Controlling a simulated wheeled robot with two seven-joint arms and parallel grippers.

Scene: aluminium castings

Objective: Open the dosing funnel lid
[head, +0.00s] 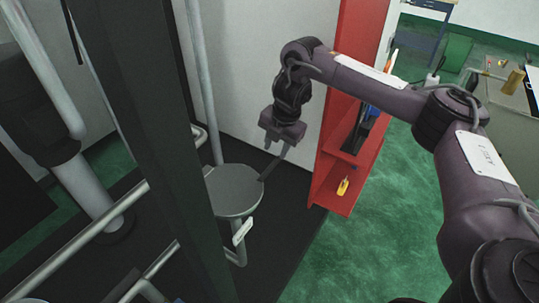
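The dosing funnel lid (231,194) is a round, flat grey disc, left of the picture's middle in the head view. It lies about level, and its left edge is partly hidden by a dark upright post. My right gripper (263,179) reaches down from the upper right. Its slim finger ends at or just above the lid's right rim; I cannot tell whether it touches. The finger gap is not clear, and nothing is seen held. My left gripper is not in view.
A pale vertical pipe (203,80) stands just behind the lid. A pale handle-like piece (242,231) sits below its front edge. Metal rails (90,238) and a dark post (150,130) crowd the left. A red shelf (336,185) stands right; green floor (365,245) is open beyond.

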